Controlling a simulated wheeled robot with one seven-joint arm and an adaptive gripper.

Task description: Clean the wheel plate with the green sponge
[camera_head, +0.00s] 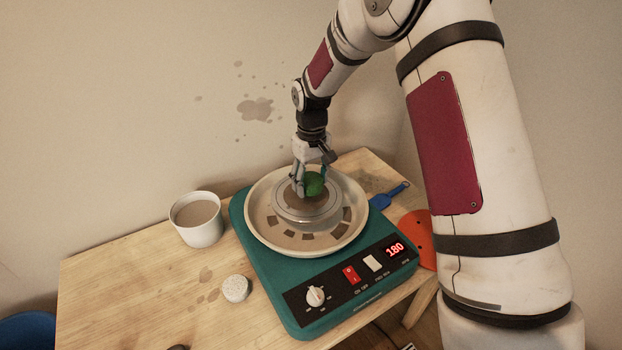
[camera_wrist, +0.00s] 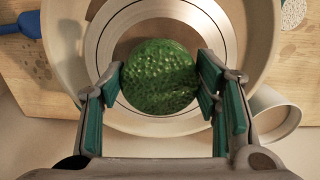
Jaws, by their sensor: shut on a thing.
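The green sponge (camera_head: 314,184) is round and held between the fingers of my gripper (camera_head: 308,183). In the wrist view the sponge (camera_wrist: 160,77) sits between the two finger pads of my gripper (camera_wrist: 162,82), which touch its sides. The round metal wheel plate (camera_head: 305,215) lies directly under the sponge, inside a cream splash pan. A brown patch shows on the plate beside the sponge. The wheel plate also shows around the sponge in the wrist view (camera_wrist: 222,38). I cannot tell whether the sponge touches the plate.
The teal wheel base (camera_head: 290,290) has a knob, switches and a red display reading 180. A white cup (camera_head: 196,218) of brownish liquid stands left of it. A speckled round piece (camera_head: 236,289) lies in front. A blue-handled tool (camera_head: 388,196) and an orange disc (camera_head: 418,236) are at right.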

